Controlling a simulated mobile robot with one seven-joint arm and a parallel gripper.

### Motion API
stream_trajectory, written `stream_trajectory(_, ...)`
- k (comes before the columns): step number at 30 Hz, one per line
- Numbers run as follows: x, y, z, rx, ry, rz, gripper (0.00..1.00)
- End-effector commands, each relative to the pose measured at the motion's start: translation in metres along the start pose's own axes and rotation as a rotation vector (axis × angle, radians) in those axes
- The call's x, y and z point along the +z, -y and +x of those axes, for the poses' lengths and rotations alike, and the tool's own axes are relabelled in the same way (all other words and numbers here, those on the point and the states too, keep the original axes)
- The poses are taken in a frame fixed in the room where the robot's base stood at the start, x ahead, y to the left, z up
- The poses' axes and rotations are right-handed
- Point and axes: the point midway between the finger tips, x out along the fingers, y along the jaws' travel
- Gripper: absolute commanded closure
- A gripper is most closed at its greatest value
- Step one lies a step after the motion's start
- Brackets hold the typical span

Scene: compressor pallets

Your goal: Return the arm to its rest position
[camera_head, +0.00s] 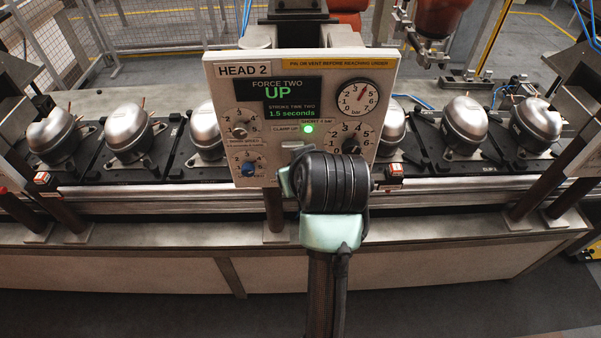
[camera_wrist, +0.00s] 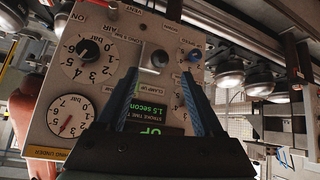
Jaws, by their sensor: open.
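My gripper (camera_wrist: 158,74) is open, with its two blue fingers apart and nothing visible between them. It points at the grey HEAD 2 control panel (camera_head: 223,93), which fills much of the wrist view (camera_wrist: 110,38). In the head view my dark, pale-green-trimmed arm stands in front of the panel's lower edge and mostly hides my gripper. The panel's display (camera_head: 285,97) reads UP and 1.5 seconds, and a green lamp (camera_head: 308,128) is lit. In the wrist view the panel appears upside down. I cannot tell whether a finger touches it.
Silver compressors (camera_head: 127,135) sit on dark pallets along a conveyor (camera_head: 440,198) behind and on both sides of the panel. Dark slanted posts (camera_head: 545,190) stand at the far left and right. The floor (camera_head: 430,300) in front of the conveyor is clear.

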Motion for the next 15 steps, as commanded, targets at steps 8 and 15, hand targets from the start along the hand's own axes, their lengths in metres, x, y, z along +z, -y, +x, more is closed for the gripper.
stream_trajectory(8,0.000,0.000,-0.016,0.001,0.000,0.000,0.31)
stream_trajectory(15,0.000,0.000,-0.016,0.001,0.000,0.000,0.31)
